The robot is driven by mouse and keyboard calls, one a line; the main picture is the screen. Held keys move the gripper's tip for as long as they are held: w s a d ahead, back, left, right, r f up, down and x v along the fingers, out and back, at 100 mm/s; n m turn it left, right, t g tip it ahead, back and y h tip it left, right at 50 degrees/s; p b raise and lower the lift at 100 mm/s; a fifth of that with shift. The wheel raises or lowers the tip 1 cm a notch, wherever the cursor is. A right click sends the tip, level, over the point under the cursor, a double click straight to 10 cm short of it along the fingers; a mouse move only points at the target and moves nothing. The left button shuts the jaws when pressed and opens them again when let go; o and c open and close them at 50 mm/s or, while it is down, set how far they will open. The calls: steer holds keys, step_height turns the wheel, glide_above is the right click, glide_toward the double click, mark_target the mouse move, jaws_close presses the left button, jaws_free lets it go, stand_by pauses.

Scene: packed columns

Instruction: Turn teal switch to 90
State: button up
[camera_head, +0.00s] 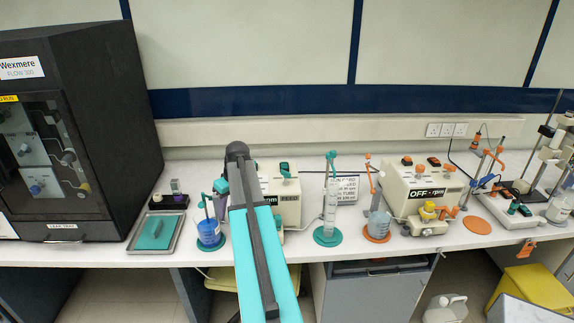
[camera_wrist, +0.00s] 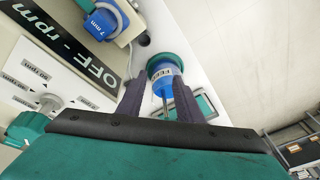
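In the wrist view, a white dial panel (camera_wrist: 22,82) with several printed rpm marks lies at the left edge. A pale knob (camera_wrist: 50,102) and a teal part (camera_wrist: 26,127), possibly the teal switch, are beside it. The teal part is partly cut off by my gripper body, so I cannot read its setting. My gripper (camera_wrist: 157,88) has its two dark fingers apart, with nothing seen held, to the right of the panel.
In the head view, a blue-filled beaker (camera_head: 208,231) stands left of my arm, and a cylinder on a teal base (camera_head: 327,236) stands right. A second pump box (camera_head: 412,188) and a tray (camera_head: 137,243) flank these.

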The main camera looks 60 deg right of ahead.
steer(key=s+d+r+t, duration=0.1)
steer(key=s+d+r, duration=0.5)
steer(key=d+r, duration=0.55)
steer(key=t+h, duration=0.1)
steer(key=h, duration=0.1)
glide_toward(287, 172)
steer(key=w+v, duration=0.1)
steer(key=v, duration=0.4)
steer(key=shift+s+d+r+p, duration=0.1)
steer(key=shift+d+p, duration=0.3)
steer(key=shift+d, duration=0.05)
steer(key=shift+a+p+x, duration=0.1)
steer(key=shift+p+x, duration=1.25)
steer(key=shift+x, duration=2.1)
steer(key=shift+a+p+x, duration=0.15)
steer(key=shift+p+x, duration=1.15)
steer(key=shift+x, duration=2.2)
steer(key=shift+s, duration=0.1)
